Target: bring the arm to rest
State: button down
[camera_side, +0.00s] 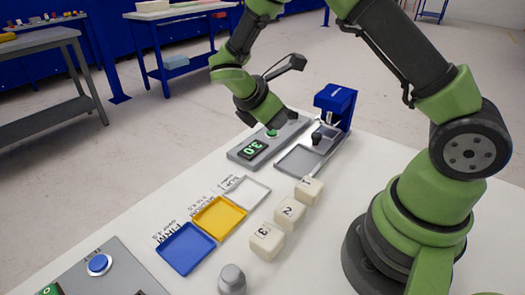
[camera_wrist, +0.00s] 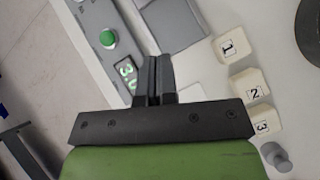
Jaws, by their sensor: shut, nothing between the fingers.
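My gripper (camera_side: 278,116) is shut and empty, low over the far part of the table, close to the green button (camera_side: 271,133) on a grey panel. In the wrist view my gripper (camera_wrist: 154,68) shows both fingers together with nothing between them, and the green button (camera_wrist: 108,38) lies to their left. The panel's display (camera_side: 253,149) reads 3.0 in green. Cream blocks marked 1 (camera_side: 308,190), 2 (camera_side: 289,213) and 3 (camera_side: 266,241) stand in a row on the table, apart from my gripper.
A press with a blue head (camera_side: 335,99) stands right of the panel, by a grey plate (camera_side: 297,161). White (camera_side: 246,190), yellow (camera_side: 218,217) and blue (camera_side: 186,248) trays look empty. A grey knobbed piece (camera_side: 232,279) and a blue button (camera_side: 99,264) are in front.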

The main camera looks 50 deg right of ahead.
jog(key=s+a+r+m+t+y, duration=0.4)
jog(key=s+r+m, duration=0.4)
jog(key=r, duration=0.1)
jog(key=s+a+r+m+t+y, duration=0.5)
jog(key=s+r+m, duration=0.3)
jog(key=m, duration=0.1)
jog(key=shift+a+r+y, duration=0.3)
jog(key=shift+r, duration=0.05)
